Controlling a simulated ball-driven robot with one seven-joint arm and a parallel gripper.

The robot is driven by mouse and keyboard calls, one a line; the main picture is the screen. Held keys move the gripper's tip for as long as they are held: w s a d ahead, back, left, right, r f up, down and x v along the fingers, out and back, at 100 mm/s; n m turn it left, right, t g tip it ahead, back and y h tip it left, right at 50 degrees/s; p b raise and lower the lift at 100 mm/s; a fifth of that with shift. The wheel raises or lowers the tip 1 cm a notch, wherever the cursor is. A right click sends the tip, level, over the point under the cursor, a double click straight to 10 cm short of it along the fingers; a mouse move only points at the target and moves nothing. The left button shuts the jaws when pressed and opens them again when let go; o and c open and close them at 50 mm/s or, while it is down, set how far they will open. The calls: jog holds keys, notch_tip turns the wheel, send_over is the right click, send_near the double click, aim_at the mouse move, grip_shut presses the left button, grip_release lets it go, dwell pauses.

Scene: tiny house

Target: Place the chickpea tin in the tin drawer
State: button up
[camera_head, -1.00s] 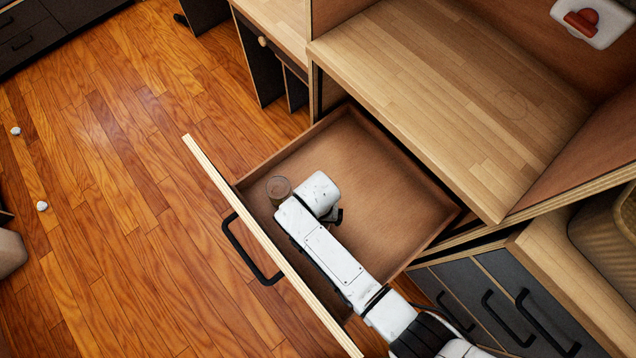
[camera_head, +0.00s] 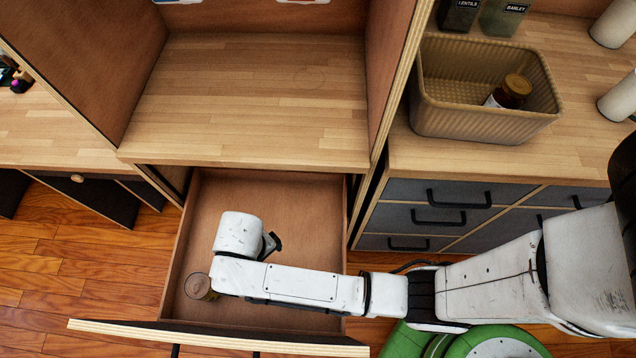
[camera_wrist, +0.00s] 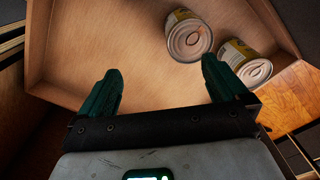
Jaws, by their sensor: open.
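The open drawer (camera_head: 300,205) has a brown wooden inside. In the wrist view, two tins with pale lids and yellow-and-white labels stand in the drawer (camera_wrist: 120,40): one tin (camera_wrist: 188,40) just ahead of the fingers, the other tin (camera_wrist: 248,66) to its right by the wall. I cannot read which is the chickpea tin. In the head view only one tin (camera_head: 198,286) shows, in the drawer's front left corner; the other is hidden, probably by my arm. My gripper (camera_wrist: 160,66) is open and empty over the drawer, apart from both tins.
The wooden shelf (camera_head: 250,100) above the drawer is clear. At right, a ribbed basket (camera_head: 480,125) on the counter holds a dark-lidded jar (camera_head: 512,92). Lentils and barley containers (camera_head: 505,15) stand behind it. Closed grey drawers (camera_head: 430,215) are below the counter.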

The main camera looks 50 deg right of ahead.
jog(key=s+d+r, duration=0.5)
jog(key=s+d, duration=0.2)
jog(key=d, duration=0.3)
jog(key=s+d+r+n, duration=0.1)
jog(key=s+d+r, duration=0.4)
jog(key=d, duration=0.5)
jog(key=shift+s+r+n+t, duration=0.3)
jog(key=shift+s+t, duration=0.1)
jog(key=shift+s, duration=0.75)
